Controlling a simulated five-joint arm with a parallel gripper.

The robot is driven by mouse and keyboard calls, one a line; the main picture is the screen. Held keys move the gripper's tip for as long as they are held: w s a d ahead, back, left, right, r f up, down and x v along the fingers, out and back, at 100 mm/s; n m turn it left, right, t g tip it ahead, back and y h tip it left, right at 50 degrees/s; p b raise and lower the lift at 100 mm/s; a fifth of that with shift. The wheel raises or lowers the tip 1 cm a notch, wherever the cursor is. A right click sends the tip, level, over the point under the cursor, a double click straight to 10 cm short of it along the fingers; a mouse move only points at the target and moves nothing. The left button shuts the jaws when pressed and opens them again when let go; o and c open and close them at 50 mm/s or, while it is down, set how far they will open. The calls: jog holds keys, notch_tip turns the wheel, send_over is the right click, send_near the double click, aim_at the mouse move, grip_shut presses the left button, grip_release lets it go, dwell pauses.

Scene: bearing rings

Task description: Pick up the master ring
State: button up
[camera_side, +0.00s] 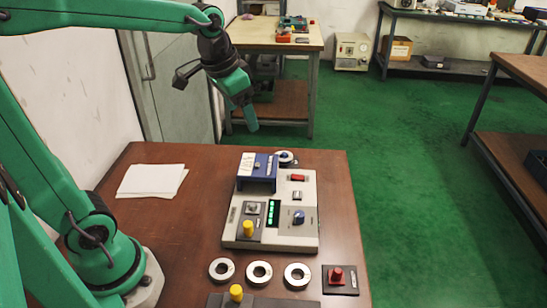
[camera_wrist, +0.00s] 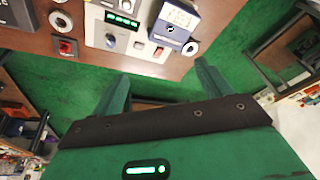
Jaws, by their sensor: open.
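Three steel rings lie in a row near the table's front in the side view: a left ring (camera_side: 212,270), a middle ring (camera_side: 250,273) and a right ring (camera_side: 287,276). A further ring (camera_side: 291,158), with a blue patch at it, sits behind the blue block at the device's far end; it also shows in the wrist view (camera_wrist: 194,48). I cannot tell by a label which is the master ring. My gripper (camera_side: 249,118) is open and empty, raised beyond the table's far edge. Its two fingers show in the wrist view (camera_wrist: 163,84), apart from every ring.
A grey gauging device (camera_side: 307,205) with a green display, knobs and the blue block (camera_side: 262,184) fills the table's middle. A red button (camera_side: 337,275) is at front right, a dark fixture with a yellow knob (camera_side: 236,293) at front. White papers (camera_side: 150,180) lie left.

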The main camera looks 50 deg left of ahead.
jog(key=w+a+f+m+g, duration=0.1)
jog(key=w+a+f, duration=0.15)
jog(key=w, duration=0.35)
jog(key=w+a+f+g, duration=0.1)
jog(key=w+f, duration=0.2)
jog(key=w, duration=0.3)
jog(key=m+g, duration=0.1)
jog(key=m, duration=0.1)
send_near(284, 153)
jog(key=shift+s+f, duration=0.1)
jog(key=shift+f, duration=0.15)
jog(key=shift+w+a+f+g, duration=0.2)
jog(key=shift+w+f+g, duration=0.1)
jog(key=shift+f, duration=0.2)
jog(key=shift+d+f, duration=0.1)
jog(key=shift+f, duration=3.85)
jog(key=c, duration=1.2)
jog(key=shift+r, duration=0.1)
jog(key=shift+r, duration=0.1)
